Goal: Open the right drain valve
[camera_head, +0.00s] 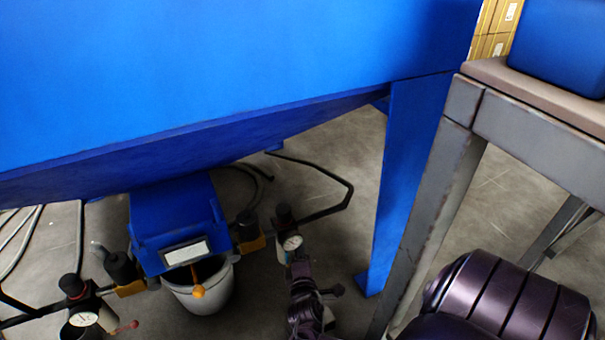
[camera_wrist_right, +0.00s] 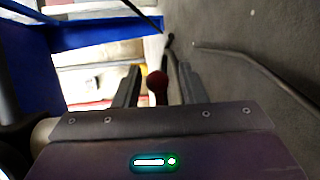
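The right drain valve assembly, with a black knob and round white gauge (camera_head: 292,242), is below the blue machine, right of the bucket. My right gripper (camera_head: 301,262) is close beside it, partly covering its lower part. In the right wrist view, a red handle (camera_wrist_right: 157,84) lies between the two grey fingers of my right gripper (camera_wrist_right: 158,90). The fingers are apart, with a gap showing on both sides of the handle. The lever is hidden in the head view. The left valve's gauge (camera_head: 84,319) and red lever (camera_head: 127,327) show at lower left. My left gripper is not in view.
The blue machine body (camera_head: 230,70) hangs over the valves. A blue leg (camera_head: 397,180) and a grey table (camera_head: 545,125) stand to the right. A grey bucket (camera_head: 207,301) sits under the blue outlet box (camera_head: 176,222). Black hoses (camera_head: 335,207) run over the concrete floor.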

